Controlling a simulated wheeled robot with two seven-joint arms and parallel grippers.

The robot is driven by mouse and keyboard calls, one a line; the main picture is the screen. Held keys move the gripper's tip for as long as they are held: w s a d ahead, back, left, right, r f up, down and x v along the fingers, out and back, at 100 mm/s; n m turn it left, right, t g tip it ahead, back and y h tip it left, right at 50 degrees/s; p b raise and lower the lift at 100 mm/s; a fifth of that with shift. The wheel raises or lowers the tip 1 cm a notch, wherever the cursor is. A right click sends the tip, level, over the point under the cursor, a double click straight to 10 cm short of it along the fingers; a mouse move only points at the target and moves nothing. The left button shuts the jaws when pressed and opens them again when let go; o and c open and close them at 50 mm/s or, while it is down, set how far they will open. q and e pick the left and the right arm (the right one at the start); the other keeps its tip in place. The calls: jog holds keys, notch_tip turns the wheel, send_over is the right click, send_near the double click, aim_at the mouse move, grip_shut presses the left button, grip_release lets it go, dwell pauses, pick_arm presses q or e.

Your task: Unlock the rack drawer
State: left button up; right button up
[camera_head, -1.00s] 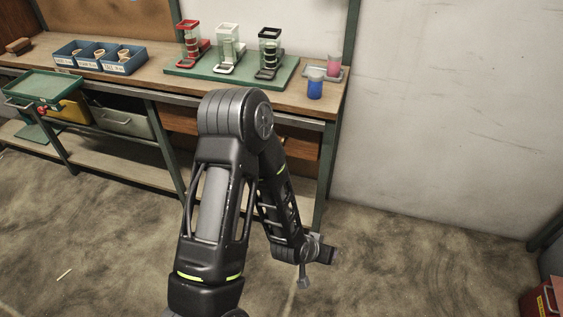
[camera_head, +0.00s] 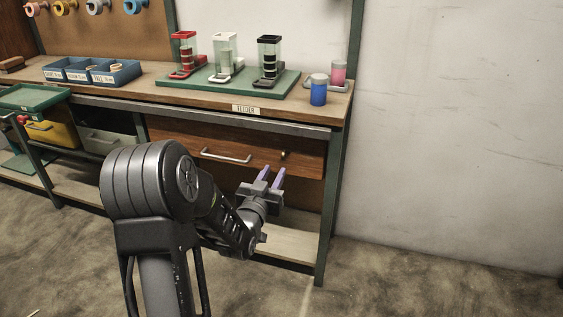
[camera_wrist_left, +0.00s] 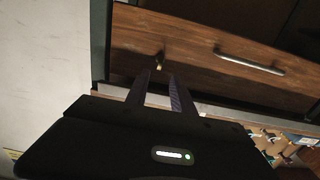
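The rack drawer (camera_head: 240,137) is a brown wooden front under the workbench top, with a metal bar handle (camera_head: 226,155). It looks closed. A small brass-coloured lock or key (camera_head: 284,154) sits right of the handle; its exact shape is too small to tell. My left gripper (camera_head: 273,171) is open and empty, its two purple fingers pointing at the drawer just below and left of the lock. In the left wrist view the lock (camera_wrist_left: 159,62) lies just beyond the gap between the fingertips (camera_wrist_left: 158,74), apparently apart from them. My right gripper is not in view.
The workbench (camera_head: 140,84) holds blue bins (camera_head: 115,75), a green board (camera_head: 225,88) with dispensers, and a blue cup (camera_head: 318,93) near the right end. A green bench leg (camera_head: 328,215) stands right of the drawer. The floor at right is clear.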

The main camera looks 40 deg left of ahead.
aim_at(283, 157)
pick_arm(q)
jog(key=b+x, duration=0.1)
jog(key=x, duration=0.6)
jog(key=shift+w+a, duration=0.1)
jog(key=shift+w, duration=0.25)
jog(key=shift+c, duration=0.4)
grip_shut()
